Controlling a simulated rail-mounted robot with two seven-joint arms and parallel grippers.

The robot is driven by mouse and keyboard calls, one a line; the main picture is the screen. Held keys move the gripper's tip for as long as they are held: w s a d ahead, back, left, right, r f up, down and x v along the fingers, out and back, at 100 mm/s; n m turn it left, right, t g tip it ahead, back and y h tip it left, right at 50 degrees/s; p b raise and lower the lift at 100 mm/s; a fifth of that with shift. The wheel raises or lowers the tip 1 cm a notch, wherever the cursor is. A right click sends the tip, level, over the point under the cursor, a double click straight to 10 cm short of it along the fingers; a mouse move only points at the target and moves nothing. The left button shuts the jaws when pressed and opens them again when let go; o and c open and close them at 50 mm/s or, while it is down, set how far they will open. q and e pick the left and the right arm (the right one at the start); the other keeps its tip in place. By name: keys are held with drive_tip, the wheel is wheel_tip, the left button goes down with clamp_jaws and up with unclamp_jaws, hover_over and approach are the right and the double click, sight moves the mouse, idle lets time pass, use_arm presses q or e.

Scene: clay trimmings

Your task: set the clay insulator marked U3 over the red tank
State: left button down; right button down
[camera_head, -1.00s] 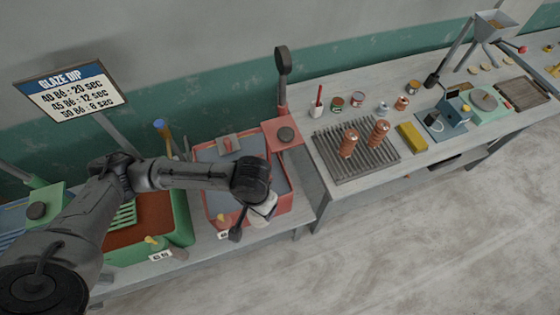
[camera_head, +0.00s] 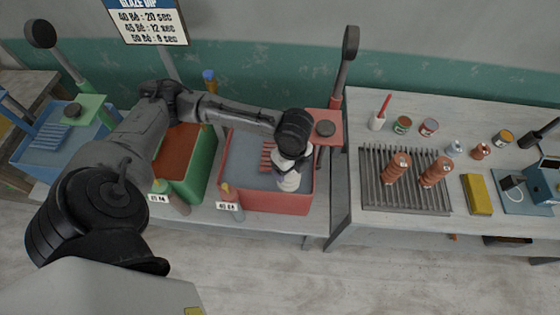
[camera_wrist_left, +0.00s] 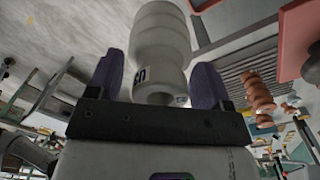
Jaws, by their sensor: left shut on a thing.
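The red tank (camera_head: 270,200) holds grey liquid, with a slatted red rack (camera_head: 266,155) in it. My left gripper (camera_head: 290,160) is shut on a pale, ribbed clay insulator (camera_head: 289,182). In the head view the insulator hangs roughly upright over the right part of the red tank, inside its rim. Its height above the liquid is hard to tell. In the left wrist view the insulator (camera_wrist_left: 160,50) sits between both fingers, with a dark mark partly showing that I cannot fully read. My right gripper is not in view.
A green tank (camera_head: 203,165) with brown glaze stands to the left, a blue tank (camera_head: 50,150) farther left. A red post (camera_head: 340,85) rises at the red tank's back right.

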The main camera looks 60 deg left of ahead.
use_arm(q)
drive_tip(key=w+a+f+m+b, duration=0.3)
drive_tip(key=a+f+m, duration=0.3)
drive_tip(key=a, duration=0.3)
drive_tip(key=w+a+f+m+b, duration=0.4)
drive_tip(key=a+f+m, duration=0.3)
drive_tip(key=a+f, duration=0.2)
drive_tip(key=shift+w+f, duration=0.3)
drive_tip(key=c, duration=0.7)
unclamp_jaws()
drive_tip(key=shift+b, duration=0.3)
drive_tip(key=shift+c, duration=0.2)
drive_tip(key=o, duration=0.7)
drive_tip(key=shift+r, duration=0.1)
